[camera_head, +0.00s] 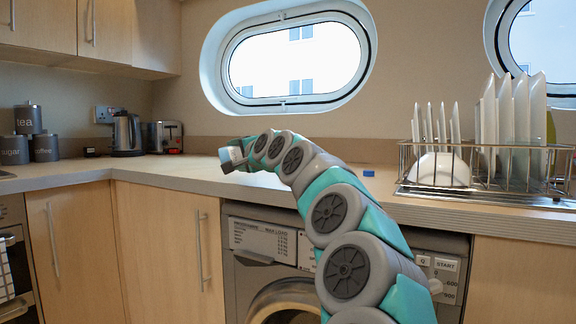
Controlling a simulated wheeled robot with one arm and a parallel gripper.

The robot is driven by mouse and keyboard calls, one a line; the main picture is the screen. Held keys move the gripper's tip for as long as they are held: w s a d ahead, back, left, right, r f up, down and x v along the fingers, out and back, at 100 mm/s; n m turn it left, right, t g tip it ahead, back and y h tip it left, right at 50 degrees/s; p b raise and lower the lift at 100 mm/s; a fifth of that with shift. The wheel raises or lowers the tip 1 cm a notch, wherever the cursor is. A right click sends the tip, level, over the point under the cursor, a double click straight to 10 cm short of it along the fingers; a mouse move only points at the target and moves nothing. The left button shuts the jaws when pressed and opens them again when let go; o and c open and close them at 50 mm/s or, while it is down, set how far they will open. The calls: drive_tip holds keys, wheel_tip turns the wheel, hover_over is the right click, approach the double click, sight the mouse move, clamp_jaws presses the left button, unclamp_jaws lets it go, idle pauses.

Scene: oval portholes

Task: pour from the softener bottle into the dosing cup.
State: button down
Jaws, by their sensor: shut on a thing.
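My arm reaches from the bottom right up and left over the counter, and my gripper (243,152) is at its far end, small and partly hidden by my own arm. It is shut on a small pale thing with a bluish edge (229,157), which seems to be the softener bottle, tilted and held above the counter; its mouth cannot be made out. A small blue thing (368,173) sits on the counter to the right, behind my arm. I cannot tell whether it is the dosing cup. No other cup shows clearly.
The counter (190,173) is clear left of my gripper. A kettle (127,134), a toaster (166,137) and dark canisters (45,148) stand at the back left. A wire dish rack (490,175) with plates and a bowl stands right. A washing machine (262,240) is below.

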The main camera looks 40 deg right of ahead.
drive_tip(key=shift+r+m, duration=0.1)
drive_tip(key=shift+m, duration=0.3)
idle(2.4)
